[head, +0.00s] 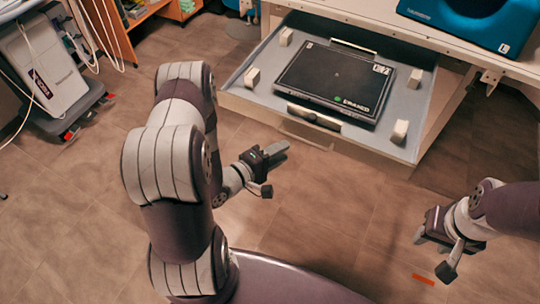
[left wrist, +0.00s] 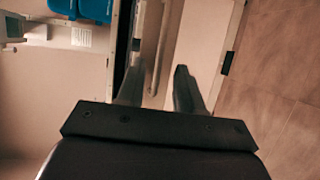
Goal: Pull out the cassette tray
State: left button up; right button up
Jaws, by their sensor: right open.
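The cassette tray (head: 258,97) is a wide grey drawer with a pale front, standing out from under the counter. A black flat cassette (head: 335,80) lies in it, between pale corner blocks. A bar handle (head: 305,139) is on the tray's front, and a pale bar also shows in the left wrist view (left wrist: 163,45). My left gripper (head: 279,152) is just in front of the tray front, near the handle. My right gripper (head: 434,256) is open and empty, low at the right.
A white counter (head: 400,35) with a blue device (head: 470,22) stands above the tray. A white wheeled machine (head: 50,70) with cables is at the far left. The brown tiled floor (head: 330,220) in front of the tray is clear, apart from a small orange strip (head: 423,280).

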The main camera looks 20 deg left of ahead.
pick_arm(q)
jog(key=v, duration=0.3)
jog(key=shift+s+a, duration=0.15)
jog(key=shift+s, duration=0.2)
